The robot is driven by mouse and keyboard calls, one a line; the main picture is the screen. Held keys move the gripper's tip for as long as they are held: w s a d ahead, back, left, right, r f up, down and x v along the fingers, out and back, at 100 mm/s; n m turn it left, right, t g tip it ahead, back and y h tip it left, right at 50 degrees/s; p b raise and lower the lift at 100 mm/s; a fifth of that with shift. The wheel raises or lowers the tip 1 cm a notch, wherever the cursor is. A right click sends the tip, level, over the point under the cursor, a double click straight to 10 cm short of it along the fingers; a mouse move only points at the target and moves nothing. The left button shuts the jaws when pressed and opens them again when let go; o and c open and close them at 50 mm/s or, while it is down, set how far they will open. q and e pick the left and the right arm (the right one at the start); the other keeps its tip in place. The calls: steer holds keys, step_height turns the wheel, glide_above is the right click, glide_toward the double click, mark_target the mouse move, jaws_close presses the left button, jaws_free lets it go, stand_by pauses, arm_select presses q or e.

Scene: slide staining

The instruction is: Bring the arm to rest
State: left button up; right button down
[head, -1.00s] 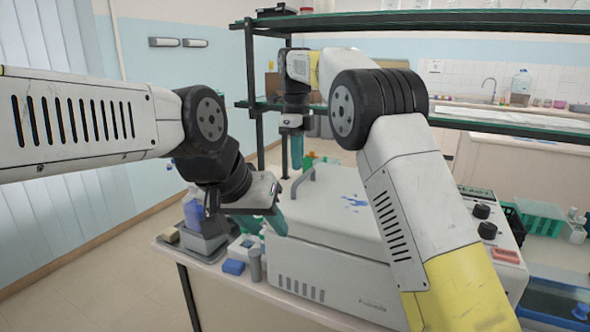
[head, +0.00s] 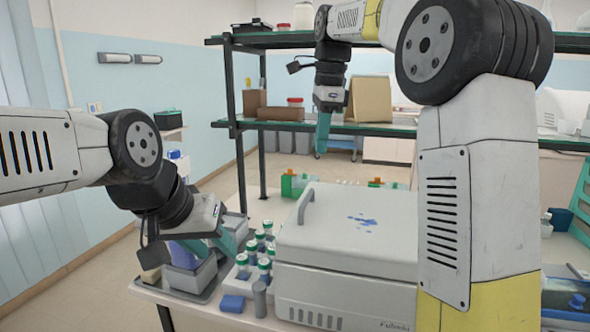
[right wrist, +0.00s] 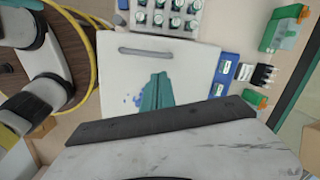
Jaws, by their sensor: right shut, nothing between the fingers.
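My right gripper (head: 323,135) hangs fingers down, high above the back of the white lidded machine (head: 345,243). Its teal fingers (right wrist: 157,92) are together and empty in the right wrist view, with the machine's lid (right wrist: 195,72) beneath them. My left gripper (head: 222,245) is at the left, tilted down beside the bottles and above the grey tray. Its teal fingertips partly overlap the things behind, and I cannot tell how far apart they are.
Green-capped bottles (head: 264,262), a blue block (head: 232,303) and a grey tray (head: 172,291) crowd the bench left of the machine. A dark-framed shelf (head: 231,85) stands behind, close to my right arm. The floor at left is clear.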

steer(key=s+d+f+n+t+y, duration=0.25)
steer(key=s+d+n, duration=0.55)
steer(key=s, duration=0.4)
steer(key=s+f+n+t+h, duration=0.1)
steer(key=s+f+n+t, duration=0.1)
steer(key=s+f+n, duration=0.7)
steer(key=shift+s+d+f+n+t, duration=0.35)
steer(key=shift+s+f, duration=0.25)
steer(key=shift+s, duration=0.6)
